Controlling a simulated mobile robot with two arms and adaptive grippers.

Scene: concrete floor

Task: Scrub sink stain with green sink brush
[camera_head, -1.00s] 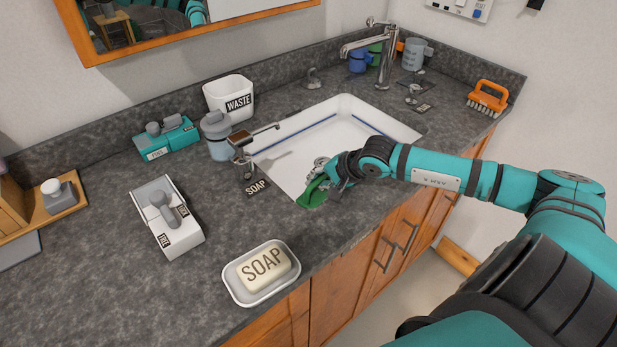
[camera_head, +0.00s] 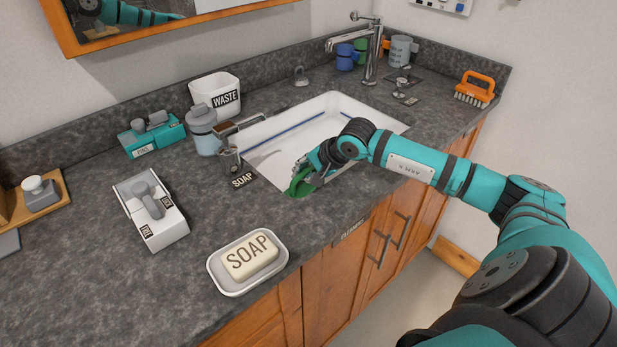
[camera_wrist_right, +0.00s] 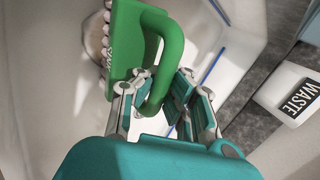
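The green brush (camera_head: 298,186) is at the near left side of the white sink (camera_head: 345,125) in the head view. My right gripper (camera_head: 312,170) is at the brush, reaching in from the right. In the right wrist view, the green brush (camera_wrist_right: 120,38) has its loop handle between the fingers of my right gripper (camera_wrist_right: 162,88), which is shut on it. Its pale bristles face left, at a brownish stain (camera_wrist_right: 94,38) on the white sink surface. The brush partly covers the stain; I cannot tell whether the bristles touch it. My left gripper is not in view.
A soap dispenser (camera_head: 230,158) stands at the sink's left edge, and the faucet (camera_head: 370,50) behind it. A soap dish (camera_head: 222,282) sits near the counter's front edge. An orange brush (camera_head: 477,88) is at the far right. A waste cup (camera_head: 213,90) stands at the back.

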